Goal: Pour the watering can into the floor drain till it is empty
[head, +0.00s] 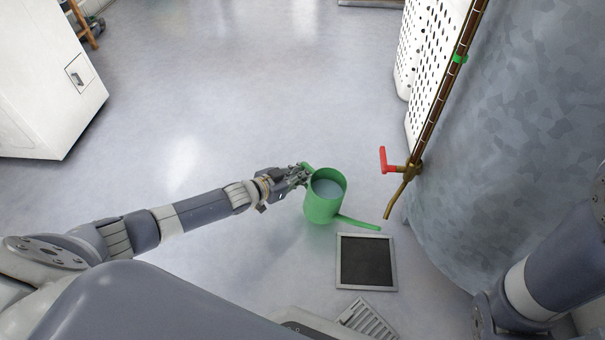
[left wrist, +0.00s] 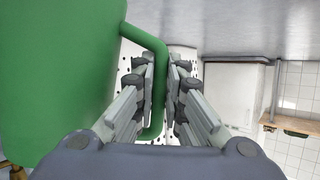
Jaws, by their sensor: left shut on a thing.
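The green watering can (head: 322,208) is held off my left arm's end, close to upright, with its round top open. A pale grey-blue water surface (head: 327,188) shows inside. Its spout (head: 358,222) points right, its tip just beyond the far edge of the floor drain in the picture. The floor drain (head: 366,262) is a dark square in a light frame. My left gripper (head: 304,172) is shut on the can's handle; in the left wrist view the green handle (left wrist: 158,85) lies between the fingers, beside the can body (left wrist: 60,75). No flow from the spout shows. My right gripper is not visible.
A big grey metal tank (head: 520,120) stands at the right, with a brass tap and red lever (head: 386,160) near the can. White perforated baskets (head: 432,60) stand behind the pipe. A white appliance (head: 45,85) is far left. Floor left and behind the can is clear.

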